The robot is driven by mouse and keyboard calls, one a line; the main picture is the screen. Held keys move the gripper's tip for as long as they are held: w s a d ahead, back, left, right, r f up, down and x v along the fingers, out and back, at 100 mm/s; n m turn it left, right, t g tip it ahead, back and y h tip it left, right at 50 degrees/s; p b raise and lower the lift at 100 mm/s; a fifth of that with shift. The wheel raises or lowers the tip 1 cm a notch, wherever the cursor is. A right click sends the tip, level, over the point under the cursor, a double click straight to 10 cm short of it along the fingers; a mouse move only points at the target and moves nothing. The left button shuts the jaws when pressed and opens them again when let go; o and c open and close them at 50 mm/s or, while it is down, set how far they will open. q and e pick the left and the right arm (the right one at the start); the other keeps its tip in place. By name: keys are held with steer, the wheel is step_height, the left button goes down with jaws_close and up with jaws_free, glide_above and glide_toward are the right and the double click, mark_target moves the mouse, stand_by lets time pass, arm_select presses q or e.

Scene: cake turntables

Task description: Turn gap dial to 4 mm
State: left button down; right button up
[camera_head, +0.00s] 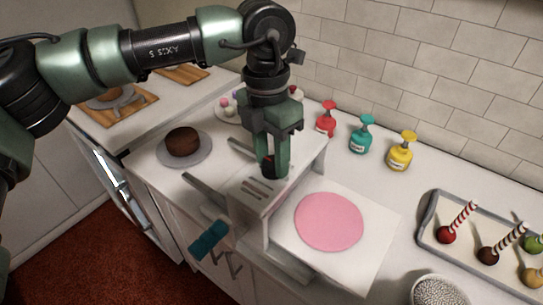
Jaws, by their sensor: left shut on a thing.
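A grey sheeter machine (247,196) stands on the white counter, with slots in its top. Its gap dial (267,164) shows as a small dark red piece on top, mostly hidden by my gripper. My left gripper (271,171) points straight down from above and is shut on the dial. The dial's marks and setting cannot be read here. A pink round sheet (329,221) lies flat on the machine's white board (375,213), to the right of the gripper. A teal crank handle (208,240) sticks out at the machine's front left. My right gripper is not in view.
Red (326,121), teal (361,136) and yellow (399,153) bottles stand behind the machine. A brown cake (183,141) on a grey turntable (201,154) is at left. A tray (427,222) of striped-stick balls and a speckled bowl (437,292) are at right.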

mark_target(270, 159)
arm_select(q)
steer(key=c, duration=0.9)
jaws_free()
steer(key=r, duration=0.2)
steer(key=r+b, duration=0.1)
steer(key=r, duration=0.4)
steer(key=shift+w+a+r, duration=0.15)
steer(key=shift+w+r, duration=0.1)
steer(key=shift+r, duration=0.15)
